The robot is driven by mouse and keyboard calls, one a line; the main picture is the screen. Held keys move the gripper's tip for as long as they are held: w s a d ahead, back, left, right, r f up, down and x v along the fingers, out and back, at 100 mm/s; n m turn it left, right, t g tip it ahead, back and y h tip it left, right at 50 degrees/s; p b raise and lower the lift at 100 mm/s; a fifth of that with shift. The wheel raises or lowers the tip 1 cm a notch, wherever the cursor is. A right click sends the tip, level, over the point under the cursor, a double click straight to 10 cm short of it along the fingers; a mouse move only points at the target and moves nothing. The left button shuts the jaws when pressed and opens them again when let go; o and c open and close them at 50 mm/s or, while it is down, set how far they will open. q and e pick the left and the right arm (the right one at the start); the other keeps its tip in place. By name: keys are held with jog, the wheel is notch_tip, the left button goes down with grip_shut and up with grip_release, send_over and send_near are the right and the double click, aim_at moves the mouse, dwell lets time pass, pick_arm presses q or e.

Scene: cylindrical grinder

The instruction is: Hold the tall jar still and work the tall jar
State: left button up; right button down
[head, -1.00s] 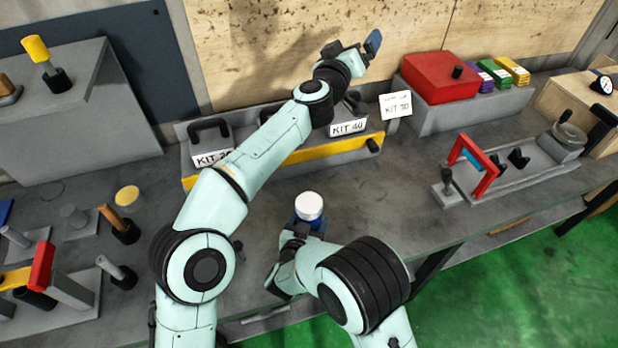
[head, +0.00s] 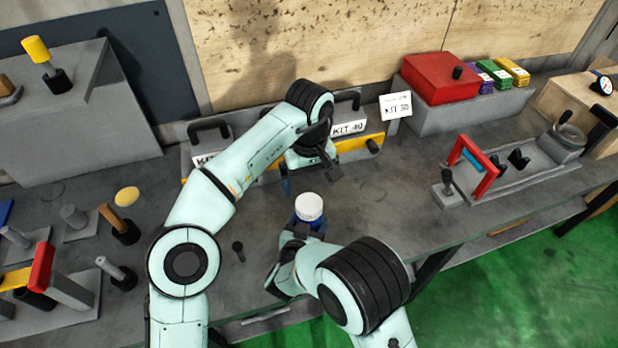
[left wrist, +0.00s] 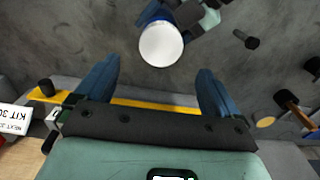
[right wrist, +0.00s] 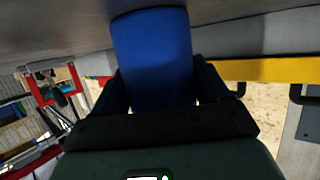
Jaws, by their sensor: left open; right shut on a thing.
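The tall jar has a blue body and a white lid (head: 309,206). It stands upright on the grey bench near the front edge. My right gripper (head: 296,234) is shut on its blue body (right wrist: 152,58), which fills the space between the fingers in the right wrist view. My left gripper (head: 308,182) is open and empty, above and behind the jar. In the left wrist view the white lid (left wrist: 161,44) lies ahead, between and beyond the two blue fingertips (left wrist: 157,80), apart from them.
Kit boxes with a yellow front (head: 345,148) stand behind the jar. A red box (head: 440,77) and a fixture with a red frame (head: 480,165) are at the right. Several posts and handles stand at the left. A small dark peg (head: 238,250) stands left of the jar.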

aim_at(309, 203)
pick_arm(q)
jog(key=shift+s+f, duration=0.1)
jog(key=shift+f, duration=3.85)
